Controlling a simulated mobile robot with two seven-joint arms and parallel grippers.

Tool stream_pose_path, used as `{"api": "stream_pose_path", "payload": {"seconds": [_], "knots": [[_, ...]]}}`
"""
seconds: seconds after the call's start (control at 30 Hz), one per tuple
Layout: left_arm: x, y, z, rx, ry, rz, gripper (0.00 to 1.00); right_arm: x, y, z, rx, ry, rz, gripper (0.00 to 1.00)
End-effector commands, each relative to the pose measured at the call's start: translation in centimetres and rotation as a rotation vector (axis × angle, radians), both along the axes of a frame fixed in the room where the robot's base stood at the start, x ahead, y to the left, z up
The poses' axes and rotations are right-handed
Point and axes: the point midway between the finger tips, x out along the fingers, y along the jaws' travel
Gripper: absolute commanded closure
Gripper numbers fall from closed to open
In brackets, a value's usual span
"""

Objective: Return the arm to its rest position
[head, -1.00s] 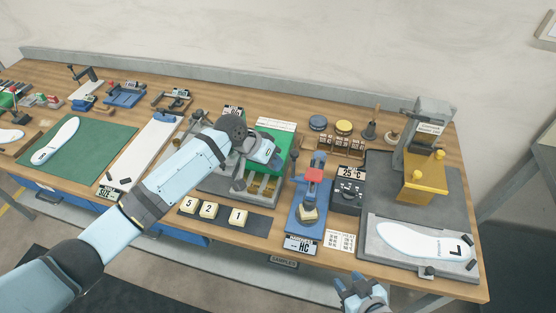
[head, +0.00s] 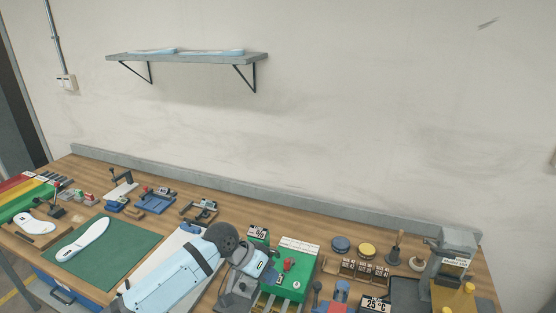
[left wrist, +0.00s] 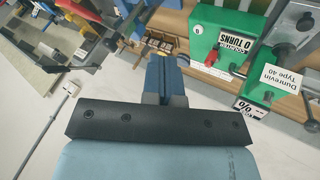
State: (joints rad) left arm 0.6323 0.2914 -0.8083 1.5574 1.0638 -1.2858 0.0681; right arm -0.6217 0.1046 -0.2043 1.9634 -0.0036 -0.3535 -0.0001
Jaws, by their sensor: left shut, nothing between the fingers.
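My left arm (head: 170,281) reaches in from the bottom of the head view over the bench. My left gripper (head: 262,270) is in front of the left side of the green machine (head: 299,263), seemingly above the bench. The left wrist view shows its two blue fingers (left wrist: 165,80) together with nothing between them. The green machine also shows in that view (left wrist: 207,28), to the right of the fingers. I cannot tell the exact gap between gripper and machine. My right gripper is not in view.
The wooden bench (head: 190,180) carries a green mat (head: 130,250) with a white insole (head: 83,238), several small fixtures, and a grey stand (head: 455,245) at the right. A wall shelf (head: 185,59) holds pale blue insoles. The space above the bench's back is clear.

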Motion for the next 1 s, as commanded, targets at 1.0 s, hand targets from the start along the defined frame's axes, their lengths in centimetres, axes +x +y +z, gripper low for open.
{"api": "stream_pose_path", "payload": {"seconds": [1.0], "knots": [[-25.4,16.7,-18.4,0.081,-0.576,0.681,1.0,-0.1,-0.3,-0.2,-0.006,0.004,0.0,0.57]]}}
